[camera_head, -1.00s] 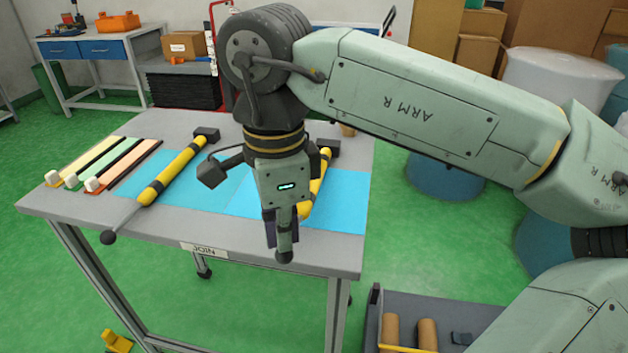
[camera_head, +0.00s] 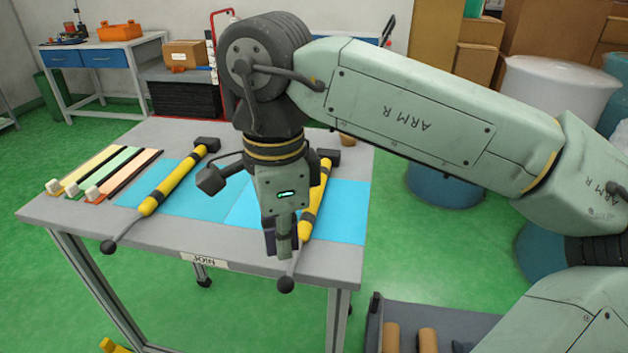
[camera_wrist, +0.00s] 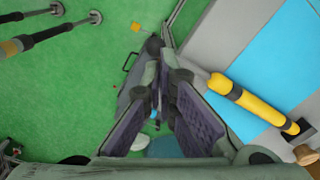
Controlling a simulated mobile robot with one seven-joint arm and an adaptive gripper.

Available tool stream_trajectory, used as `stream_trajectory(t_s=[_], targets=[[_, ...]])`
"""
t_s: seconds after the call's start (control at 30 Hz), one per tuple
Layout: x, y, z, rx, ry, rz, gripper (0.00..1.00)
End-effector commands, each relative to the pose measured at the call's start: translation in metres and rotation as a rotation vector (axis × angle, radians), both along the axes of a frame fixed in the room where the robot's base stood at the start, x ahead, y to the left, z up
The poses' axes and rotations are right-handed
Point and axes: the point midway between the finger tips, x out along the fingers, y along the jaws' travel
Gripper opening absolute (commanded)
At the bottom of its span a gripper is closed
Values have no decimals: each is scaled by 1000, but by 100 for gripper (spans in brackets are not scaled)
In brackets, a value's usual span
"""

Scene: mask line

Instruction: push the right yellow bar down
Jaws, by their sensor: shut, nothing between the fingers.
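The right yellow bar (camera_head: 312,207) runs along the right part of the table, with dark bands, a dark block at its far end and a thin rod ending in a black ball (camera_head: 286,285) at its near end. My gripper (camera_head: 279,250) is shut and empty, pointing down just left of the bar's near end; part of the bar is hidden behind my wrist. I cannot tell whether the fingers touch the rod. In the wrist view the bar (camera_wrist: 250,105) lies to the right of my shut fingers. The left yellow bar (camera_head: 175,180) lies farther left.
The grey table (camera_head: 70,212) has blue panels under the bars and a JOIN label (camera_head: 204,262) on its front edge. Coloured strips (camera_head: 102,172) lie at its left. A dark platform with brown cylinders (camera_head: 427,340) shows at bottom right. Green floor lies around.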

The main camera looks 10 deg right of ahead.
Motion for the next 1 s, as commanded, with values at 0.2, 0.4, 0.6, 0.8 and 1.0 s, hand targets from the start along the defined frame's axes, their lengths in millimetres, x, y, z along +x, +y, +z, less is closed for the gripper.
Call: stream_trajectory(t_s=[0.2,0.4,0.6,0.8,1.0], targets=[[0,0,26,0,1,0,0],[0,0,47,1,0,0,0],[0,0,53,0,1,0,0],[0,0,52,0,1,0,0],[0,0,52,0,1,-1,0]])
